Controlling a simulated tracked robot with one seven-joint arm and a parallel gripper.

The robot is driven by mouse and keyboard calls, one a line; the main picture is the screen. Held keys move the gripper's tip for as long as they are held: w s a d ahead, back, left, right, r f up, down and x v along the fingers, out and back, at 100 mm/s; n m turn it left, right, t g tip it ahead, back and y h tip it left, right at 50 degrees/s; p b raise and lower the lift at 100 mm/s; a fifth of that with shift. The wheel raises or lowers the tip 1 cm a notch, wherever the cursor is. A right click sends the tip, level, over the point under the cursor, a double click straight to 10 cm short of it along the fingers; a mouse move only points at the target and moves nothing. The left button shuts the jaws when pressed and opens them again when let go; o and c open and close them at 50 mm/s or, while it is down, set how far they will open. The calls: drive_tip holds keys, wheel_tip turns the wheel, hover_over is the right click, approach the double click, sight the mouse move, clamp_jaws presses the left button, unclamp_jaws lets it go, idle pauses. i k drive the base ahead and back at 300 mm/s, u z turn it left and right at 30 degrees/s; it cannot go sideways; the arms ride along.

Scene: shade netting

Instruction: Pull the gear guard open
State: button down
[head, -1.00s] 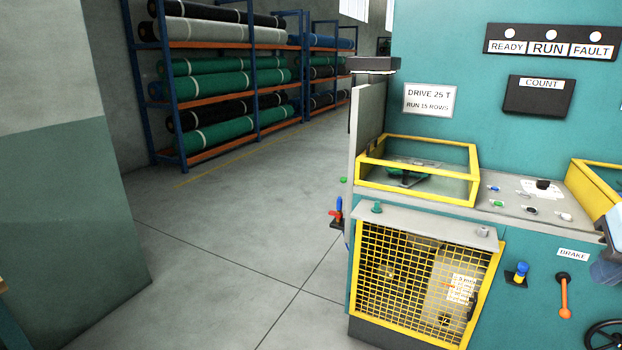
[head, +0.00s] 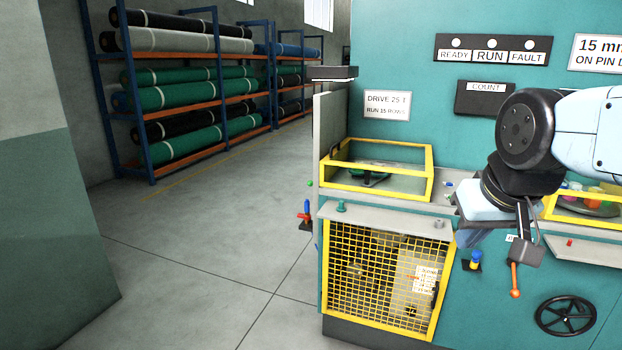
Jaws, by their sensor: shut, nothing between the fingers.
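The gear guard is most likely the yellow-framed mesh door (head: 385,322) low on the left of the teal machine; it looks shut, flush with the front. Gears and a white notice show dimly behind the mesh. A small dark handle (head: 435,294) sits on the guard's right edge. My gripper (head: 524,256) hangs right of the guard, apart from it, in front of the machine face. It is shut and holds nothing. My gripper and wrist hide part of the control ledge and the brake label.
An orange brake lever (head: 515,280) is just below my gripper, with a black handwheel (head: 565,315) lower right. A grey ledge (head: 390,220) overhangs the guard. Floor (head: 210,270) left of the machine is clear.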

sight(429, 172)
drive_tip(key=u, duration=0.05)
drive_tip(key=i, duration=1)
drive_tip(key=z, duration=0.05)
